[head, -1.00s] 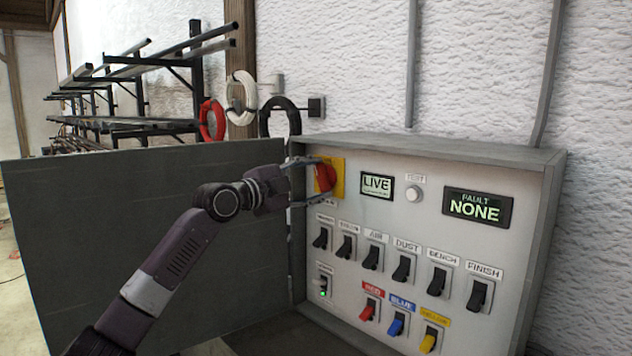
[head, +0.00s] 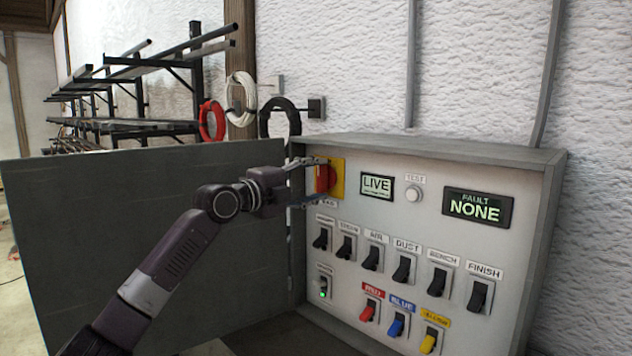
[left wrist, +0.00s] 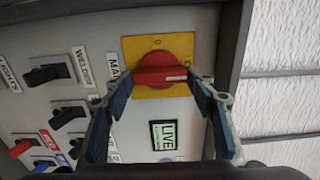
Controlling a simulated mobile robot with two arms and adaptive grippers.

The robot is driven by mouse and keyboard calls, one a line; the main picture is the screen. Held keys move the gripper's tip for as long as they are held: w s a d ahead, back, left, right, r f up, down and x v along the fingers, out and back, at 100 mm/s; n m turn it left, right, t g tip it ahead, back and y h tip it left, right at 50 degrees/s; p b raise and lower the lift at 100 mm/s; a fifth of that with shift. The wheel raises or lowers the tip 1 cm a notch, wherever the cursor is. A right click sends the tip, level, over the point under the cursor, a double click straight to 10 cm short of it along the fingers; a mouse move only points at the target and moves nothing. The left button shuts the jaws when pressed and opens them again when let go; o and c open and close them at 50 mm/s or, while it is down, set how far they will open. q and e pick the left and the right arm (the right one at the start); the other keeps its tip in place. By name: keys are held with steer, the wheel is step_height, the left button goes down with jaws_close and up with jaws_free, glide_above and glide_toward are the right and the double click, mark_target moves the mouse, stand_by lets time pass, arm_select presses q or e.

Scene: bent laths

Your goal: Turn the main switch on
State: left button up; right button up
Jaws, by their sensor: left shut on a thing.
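The main switch is a red rotary knob (head: 324,179) on a yellow plate (head: 340,178), at the panel's upper left. In the left wrist view the knob (left wrist: 160,72) lies level across its plate (left wrist: 145,48), its white mark on the right-hand end. In the head view its handle stands about upright. My left gripper (head: 318,182) is at the knob, one finger at its upper end and one at its lower end, shut on it; the fingers (left wrist: 156,88) also show in the wrist view. My right gripper is out of view.
The display beside the switch (head: 377,187) reads LIVE; the fault display (head: 477,207) reads NONE. Rows of black and coloured toggles sit below. The open grey cabinet door (head: 120,240) stands left, behind my arm. Cable coils (head: 280,115) hang on the wall above.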

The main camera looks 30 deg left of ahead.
arm_select(q)
steer(key=shift+f, duration=0.2)
steer(key=o, duration=0.8)
steer(key=shift+c, duration=0.2)
steer(key=o, duration=0.4)
steer(key=shift+r, duration=0.15)
steer(key=v, duration=1.2)
steer(key=shift+d, duration=0.1)
